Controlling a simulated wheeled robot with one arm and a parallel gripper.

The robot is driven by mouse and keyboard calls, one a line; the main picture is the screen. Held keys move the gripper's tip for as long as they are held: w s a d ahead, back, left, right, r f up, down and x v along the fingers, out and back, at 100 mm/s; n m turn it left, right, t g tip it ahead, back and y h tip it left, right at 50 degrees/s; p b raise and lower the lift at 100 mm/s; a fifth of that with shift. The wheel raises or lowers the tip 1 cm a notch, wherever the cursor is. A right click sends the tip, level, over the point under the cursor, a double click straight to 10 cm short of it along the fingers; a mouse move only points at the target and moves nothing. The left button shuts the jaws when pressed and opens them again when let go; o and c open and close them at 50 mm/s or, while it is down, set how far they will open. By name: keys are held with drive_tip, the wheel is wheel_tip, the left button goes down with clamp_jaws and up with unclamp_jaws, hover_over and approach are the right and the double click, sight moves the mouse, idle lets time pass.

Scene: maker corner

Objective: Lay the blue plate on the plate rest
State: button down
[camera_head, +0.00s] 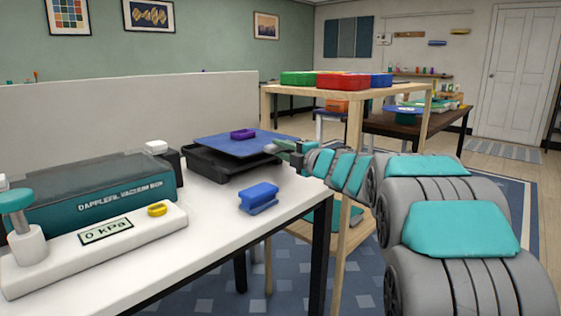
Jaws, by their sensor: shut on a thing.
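The blue plate (222,145) is a thin flat sheet over a black open tray (208,168) on the white table. A small purple piece (243,134) lies on its top. My gripper (279,147) reaches in from the right and is shut on the plate's right edge; its fingertips are small and partly hidden. The plate looks slightly tilted, and I cannot tell whether it touches the tray's rim. No part is clearly marked as the plate rest; a blue stepped block (259,197) stands in front of the tray, apart from the plate.
The teal vacuum box (95,205) and a white gauge panel (100,245) with a yellow piece (157,210) fill the table's left. Bare white table (205,215) lies between panel and block. A wooden shelf (356,115) with coloured bins stands behind my arm.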

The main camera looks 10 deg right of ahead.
drive_tip(key=shift+w+f+b, duration=0.15)
drive_tip(key=shift+f, duration=0.7)
drive_tip(key=shift+w+f+b, duration=0.1)
drive_tip(key=shift+f+b, duration=0.05)
drive_tip(key=shift+f, duration=0.85)
drive_tip(key=c, duration=0.7)
unclamp_jaws()
drive_tip(key=shift+c, duration=0.2)
drive_tip(key=shift+r, duration=0.2)
drive_tip(key=v, duration=1.2)
drive_tip(key=shift+f, duration=0.2)
